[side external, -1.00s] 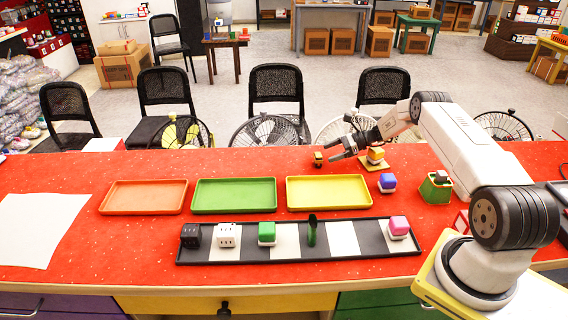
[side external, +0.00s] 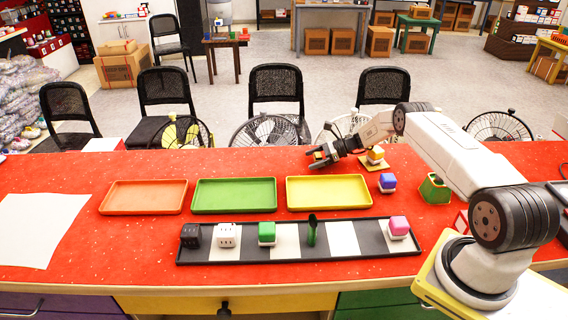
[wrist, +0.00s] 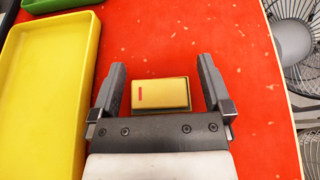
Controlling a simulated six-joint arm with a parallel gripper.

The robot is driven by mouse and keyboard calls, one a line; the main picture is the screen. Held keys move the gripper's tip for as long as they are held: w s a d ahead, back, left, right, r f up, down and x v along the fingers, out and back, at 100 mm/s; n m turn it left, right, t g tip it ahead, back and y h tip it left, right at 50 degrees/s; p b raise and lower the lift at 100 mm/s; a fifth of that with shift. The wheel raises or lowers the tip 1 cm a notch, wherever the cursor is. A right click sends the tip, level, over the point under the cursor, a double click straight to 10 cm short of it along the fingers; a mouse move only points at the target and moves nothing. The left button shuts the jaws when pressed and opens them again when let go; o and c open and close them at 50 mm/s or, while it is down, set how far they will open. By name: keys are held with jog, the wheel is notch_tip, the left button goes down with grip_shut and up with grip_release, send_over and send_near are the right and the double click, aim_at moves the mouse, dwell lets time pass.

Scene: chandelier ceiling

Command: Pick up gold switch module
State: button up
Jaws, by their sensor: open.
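The gold switch module (wrist: 160,94) is a small gold block with a red mark on its top. In the wrist view it lies between the two open fingers of my gripper (wrist: 160,88), with a gap on each side. In the side view my gripper (side external: 322,158) is low over the red table at the module (side external: 319,156), which is partly hidden by the fingers. My gripper is open and holds nothing.
A yellow tray (side external: 288,194) lies just in front of my gripper, with green (side external: 194,197) and orange (side external: 103,198) trays to its left. A block stack (side external: 376,153) stands close right. A long black-and-white tray (side external: 342,238) holds several small items.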

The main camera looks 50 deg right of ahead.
jog(key=shift+w+a, duration=0.1)
dwell(0.4)
jog(key=c, duration=1.2)
jog(key=shift+r, duration=1.4)
jog(key=shift+s+a+r, duration=0.1)
jog(key=shift+s+r, duration=0.25)
jog(key=shift+r, duration=0.25)
jog(key=shift+s+a+r, duration=0.85)
jog(key=shift+s+r, duration=0.65)
jog(key=shift+s, duration=0.55)
jog(key=shift+s+a+r, duration=0.8)
jog(key=shift+s+r, duration=0.65)
jog(key=shift+s, duration=0.6)
jog(key=shift+s+a+r, duration=0.85)
jog(key=shift+s+r, duration=0.65)
jog(key=shift+s, duration=0.55)
